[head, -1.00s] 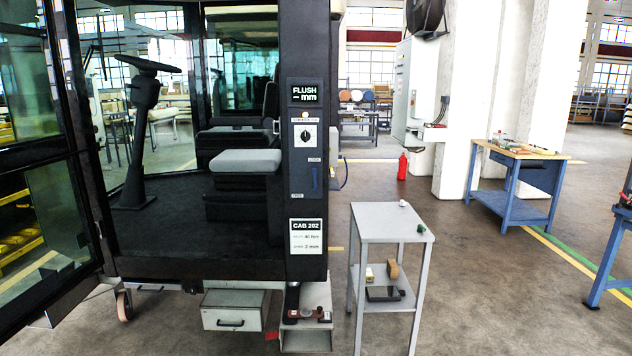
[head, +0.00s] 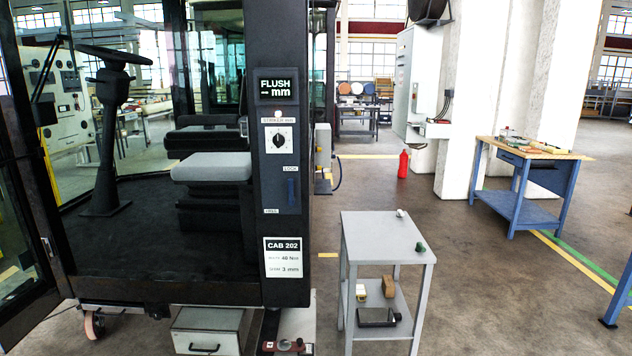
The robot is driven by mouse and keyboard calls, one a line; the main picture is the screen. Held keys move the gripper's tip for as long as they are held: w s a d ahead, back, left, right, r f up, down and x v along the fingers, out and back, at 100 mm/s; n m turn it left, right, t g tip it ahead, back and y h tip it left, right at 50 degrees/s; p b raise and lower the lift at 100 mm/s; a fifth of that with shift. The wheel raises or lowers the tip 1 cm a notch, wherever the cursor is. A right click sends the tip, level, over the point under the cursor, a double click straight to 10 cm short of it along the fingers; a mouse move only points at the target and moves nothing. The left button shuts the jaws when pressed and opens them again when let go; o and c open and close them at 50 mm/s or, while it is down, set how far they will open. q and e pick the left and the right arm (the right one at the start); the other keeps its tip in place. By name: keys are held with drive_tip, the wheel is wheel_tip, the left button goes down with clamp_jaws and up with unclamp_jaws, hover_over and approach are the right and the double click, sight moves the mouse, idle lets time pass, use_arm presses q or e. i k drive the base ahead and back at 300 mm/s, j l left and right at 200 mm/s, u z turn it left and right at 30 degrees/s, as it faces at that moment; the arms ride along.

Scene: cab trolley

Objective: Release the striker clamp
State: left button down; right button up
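The striker panel is on the cab's black door pillar (head: 281,225). It carries a white dial with a black knob (head: 279,139), labelled as the striker in mm. Below the dial is a blue clamp lever (head: 291,191) in a vertical slot, with LOCK marked at the top and another label at the bottom left. The lever appears upright, nearer the LOCK end. A display (head: 275,89) above reads "FLUSH – mm". Neither of my grippers is in view.
A grey two-shelf trolley (head: 388,228) stands right of the pillar, with small items on it. A grey drawer box (head: 206,332) and a low stand with a red tool (head: 290,345) sit below the cab. Open floor lies right of the trolley.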

sight(291, 201)
drive_tip(key=i+l+z, duration=0.15)
drive_tip(key=i, duration=0.6)
drive_tip(key=i+l+z, duration=0.15)
drive_tip(key=i, duration=0.6)
